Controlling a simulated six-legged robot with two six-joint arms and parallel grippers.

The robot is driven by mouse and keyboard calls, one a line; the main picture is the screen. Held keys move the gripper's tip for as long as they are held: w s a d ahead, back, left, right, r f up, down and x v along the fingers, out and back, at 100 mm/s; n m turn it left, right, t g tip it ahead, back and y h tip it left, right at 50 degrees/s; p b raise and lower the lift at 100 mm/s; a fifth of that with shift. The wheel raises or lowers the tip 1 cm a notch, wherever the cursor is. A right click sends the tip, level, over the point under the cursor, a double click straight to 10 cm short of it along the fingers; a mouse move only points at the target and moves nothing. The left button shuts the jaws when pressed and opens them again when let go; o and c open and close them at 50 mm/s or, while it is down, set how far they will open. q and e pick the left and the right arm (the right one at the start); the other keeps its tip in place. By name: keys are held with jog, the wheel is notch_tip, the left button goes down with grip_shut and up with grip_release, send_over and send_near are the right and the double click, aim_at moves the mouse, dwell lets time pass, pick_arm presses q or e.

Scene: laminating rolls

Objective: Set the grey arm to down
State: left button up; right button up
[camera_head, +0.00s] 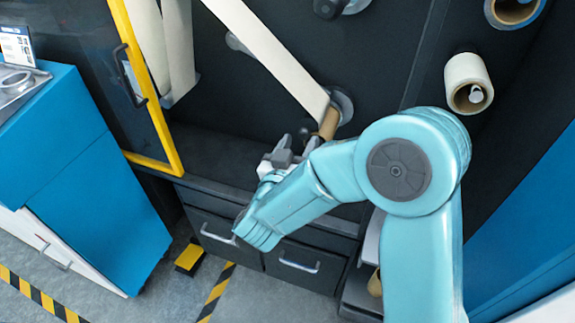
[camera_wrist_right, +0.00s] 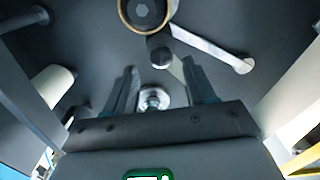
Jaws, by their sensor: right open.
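In the right wrist view a pale grey bar (camera_wrist_right: 208,49) slants down to the right from near a brown-cored roll (camera_wrist_right: 145,12) to a round tip. It may be the grey arm, but I cannot tell for sure. A black knob (camera_wrist_right: 160,57) sits just below the roll. My right gripper (camera_head: 283,147) is open and empty, in front of the dark machine panel. Its two fingers (camera_wrist_right: 156,78) also show in the wrist view, with a round silver knob (camera_wrist_right: 153,98) seen between them. My left gripper is not in view.
A pale web strip (camera_head: 272,50) runs down to a brown roll (camera_head: 329,123) just beyond my right gripper. A white roll (camera_head: 467,82) sticks out at the right. A yellow-framed door (camera_head: 150,90) stands open at the left. Drawers (camera_head: 292,264) lie below.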

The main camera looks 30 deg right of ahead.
jog(key=v, duration=0.8)
jog(key=shift+w+f, duration=0.1)
jog(key=w+a+f+n+g+y, duration=0.15)
jog(key=f+y, duration=0.45)
jog(key=f, duration=0.6)
jog(key=a+f+n+g+y, duration=0.1)
jog(key=a+f+n+y, duration=0.3)
jog(key=f, duration=0.8)
jog(key=s+a+f+g+y, duration=0.2)
jog(key=s+f+g+y, duration=0.3)
jog(key=s, duration=0.4)
jog(key=s+a+f+g+y, duration=0.2)
jog(key=s+f+g+y, duration=0.15)
jog(key=s+f, duration=0.45)
notch_tip(320, 180, up, 16)
jog(key=p, duration=1.5)
jog(key=shift+s+h, duration=0.35)
jog(key=shift+h, duration=0.1)
